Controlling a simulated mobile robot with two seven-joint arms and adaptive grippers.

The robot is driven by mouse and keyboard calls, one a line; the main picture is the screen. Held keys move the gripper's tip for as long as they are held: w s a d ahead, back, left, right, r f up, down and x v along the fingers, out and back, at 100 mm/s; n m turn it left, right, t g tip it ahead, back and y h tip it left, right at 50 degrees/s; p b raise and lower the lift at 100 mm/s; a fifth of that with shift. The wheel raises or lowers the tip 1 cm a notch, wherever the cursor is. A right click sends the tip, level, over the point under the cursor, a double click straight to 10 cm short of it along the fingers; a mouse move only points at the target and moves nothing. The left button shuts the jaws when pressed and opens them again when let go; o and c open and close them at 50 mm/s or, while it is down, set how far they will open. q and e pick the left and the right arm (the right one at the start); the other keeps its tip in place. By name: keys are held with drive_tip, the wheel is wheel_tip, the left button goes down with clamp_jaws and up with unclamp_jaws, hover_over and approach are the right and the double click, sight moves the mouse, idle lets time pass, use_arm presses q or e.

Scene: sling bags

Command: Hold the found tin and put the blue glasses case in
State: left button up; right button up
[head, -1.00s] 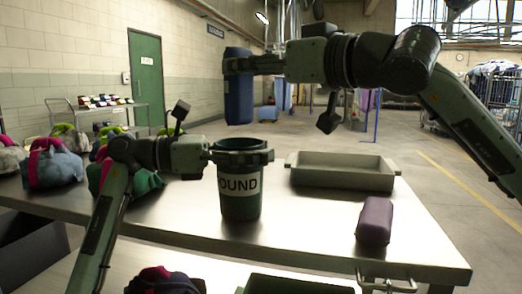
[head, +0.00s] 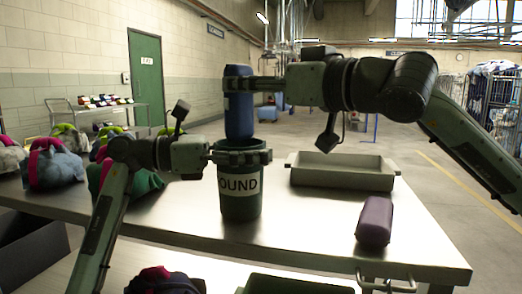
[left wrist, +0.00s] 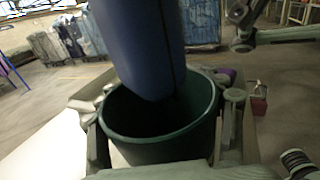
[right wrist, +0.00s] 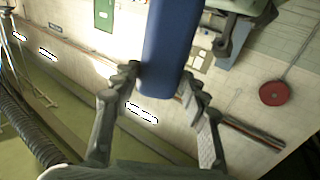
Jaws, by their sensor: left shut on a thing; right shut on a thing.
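The green tin (head: 240,200), labelled with letters ending in OUND, stands upright on the table. My left gripper (head: 240,156) is shut around its upper part. In the left wrist view the tin's open mouth (left wrist: 150,140) shows a dark inside. My right gripper (head: 238,84) is shut on the blue glasses case (head: 238,110), which it holds upright. The case's lower end is at the tin's mouth in the head view. In the left wrist view the case (left wrist: 145,45) hangs over the opening; how deep it reaches is unclear. The right wrist view shows the case (right wrist: 170,45) between the fingers.
A grey-green tray (head: 342,178) stands behind and right of the tin. A purple case (head: 374,222) lies at the table's right. Several sling bags (head: 55,165) sit at the left. The metal table (head: 310,225) is clear around the tin's front right.

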sight(246, 111)
drive_tip(key=shift+f, duration=2.2)
drive_tip(key=o, duration=1.3)
drive_tip(key=shift+c, duration=0.2)
drive_tip(key=v, duration=1.2)
use_arm(q)
drive_tip(key=o, duration=1.4)
